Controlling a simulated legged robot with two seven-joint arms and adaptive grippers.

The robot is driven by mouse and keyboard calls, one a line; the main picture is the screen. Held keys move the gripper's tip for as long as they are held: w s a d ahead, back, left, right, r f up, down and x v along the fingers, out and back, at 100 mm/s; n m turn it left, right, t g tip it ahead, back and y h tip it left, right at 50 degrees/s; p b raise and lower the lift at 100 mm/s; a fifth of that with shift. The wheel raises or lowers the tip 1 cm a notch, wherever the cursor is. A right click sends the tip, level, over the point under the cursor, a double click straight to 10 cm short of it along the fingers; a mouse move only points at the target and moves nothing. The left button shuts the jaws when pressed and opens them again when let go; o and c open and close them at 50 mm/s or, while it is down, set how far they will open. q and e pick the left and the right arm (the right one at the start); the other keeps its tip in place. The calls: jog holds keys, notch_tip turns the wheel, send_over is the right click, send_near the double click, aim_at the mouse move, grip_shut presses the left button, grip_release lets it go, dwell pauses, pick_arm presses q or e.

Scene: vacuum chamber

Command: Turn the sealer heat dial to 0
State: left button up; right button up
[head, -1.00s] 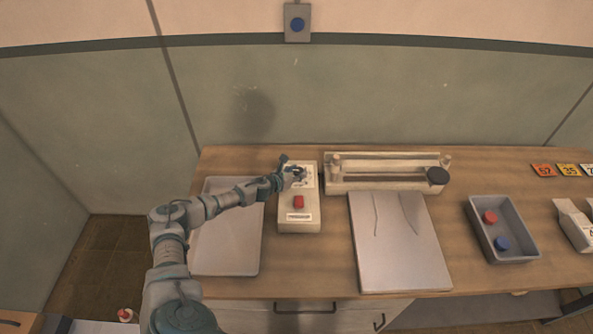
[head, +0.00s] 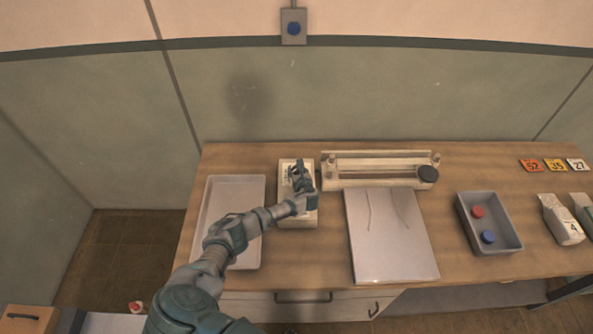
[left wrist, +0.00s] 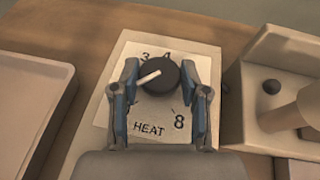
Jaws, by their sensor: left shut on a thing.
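The sealer control box (head: 297,222) is a pale box on the bench, left of the bar sealer. Its black round heat dial (left wrist: 163,80) has a white pointer directed left and slightly down. Printed 3 and 4 lie above the dial, 8 at lower right and HEAT below; the 0 mark is not visible. My left gripper (left wrist: 160,70) is shut on the dial, one finger at each side. In the head view my left gripper (head: 299,178) is over the box's upper part, and my arm hides the dial and much of the panel.
A grey tray (head: 258,190) lies left of the box. The bar sealer (head: 385,182) stands right of it, with a pale sheet (head: 390,255) in front. A grey bin (head: 519,243) holds red and blue caps farther right.

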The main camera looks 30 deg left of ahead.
pick_arm(q)
jog(key=shift+w+r+n+g+y+b, duration=0.1)
jog(key=shift+w+n+g+y+b, duration=0.1)
jog(key=shift+n+g+y, duration=0.3)
jog(key=shift+w+r+n+g+y+b, duration=0.1)
jog(key=shift+n+g+y+b, duration=0.1)
jog(key=shift+n+g+y, duration=0.3)
jog(key=o, duration=1.1)
jog(key=shift+s, duration=0.1)
jog(key=shift+d, duration=0.1)
jog(key=shift+s+d, duration=0.2)
jog(key=shift+d, duration=0.1)
jog(key=v, duration=1.1)
jog(key=shift+r, duration=0.1)
